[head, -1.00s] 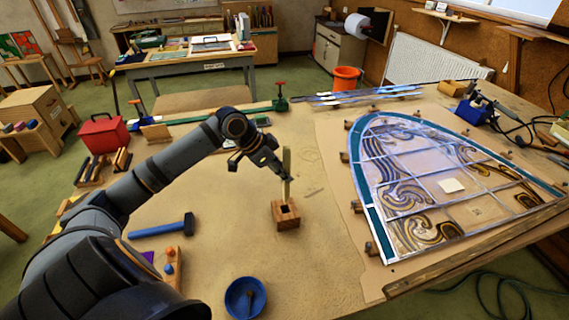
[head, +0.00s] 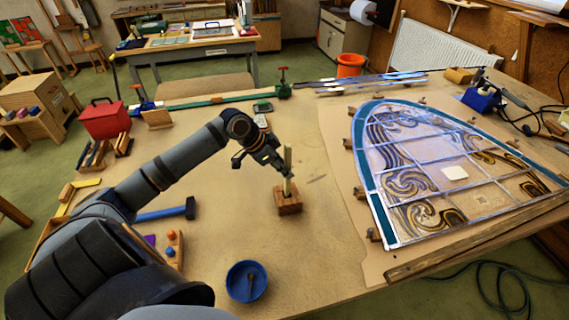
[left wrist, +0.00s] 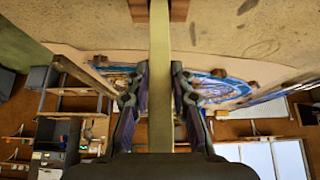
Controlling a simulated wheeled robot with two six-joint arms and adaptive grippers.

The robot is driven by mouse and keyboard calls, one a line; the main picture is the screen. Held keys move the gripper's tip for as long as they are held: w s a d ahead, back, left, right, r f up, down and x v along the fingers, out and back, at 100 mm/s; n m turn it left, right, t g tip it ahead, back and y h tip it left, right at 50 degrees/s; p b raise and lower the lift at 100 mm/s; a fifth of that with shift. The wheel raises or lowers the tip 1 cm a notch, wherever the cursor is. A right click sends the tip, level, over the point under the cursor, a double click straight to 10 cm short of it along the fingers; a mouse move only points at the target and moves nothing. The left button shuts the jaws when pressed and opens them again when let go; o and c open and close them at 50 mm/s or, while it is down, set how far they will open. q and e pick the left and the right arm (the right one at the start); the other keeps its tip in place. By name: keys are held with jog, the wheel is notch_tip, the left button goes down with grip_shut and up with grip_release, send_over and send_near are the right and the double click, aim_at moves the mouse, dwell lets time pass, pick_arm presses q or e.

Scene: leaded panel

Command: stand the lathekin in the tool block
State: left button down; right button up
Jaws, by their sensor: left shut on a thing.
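The lathekin (head: 288,158) is a flat, pale wooden stick, held nearly upright. My left gripper (head: 284,170) is shut on it, coming from the left. In the left wrist view the lathekin (left wrist: 160,75) runs between the two fingers of the gripper (left wrist: 158,100) up to the block at the top edge. The tool block (head: 289,205) is a small brown wooden block on the table, directly below the gripper. The lathekin's lower end meets the block's top at its opening; how deep it sits I cannot tell. The block also shows in the left wrist view (left wrist: 179,9). My right gripper is not in view.
A leaded panel (head: 425,178) lies to the right of the block. A blue bowl (head: 246,281) stands in front. A blue hammer (head: 168,212) and a wooden rack with coloured knobs (head: 173,247) lie to the left. The table around the block is clear.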

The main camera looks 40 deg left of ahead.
aim_at(285, 153)
pick_arm(q)
notch_tip(285, 153, down, 4)
jog(key=shift+r+b, duration=0.1)
jog(key=shift+b, duration=0.8)
jog(key=c, duration=1.1)
grip_release()
notch_tip(285, 153, up, 10)
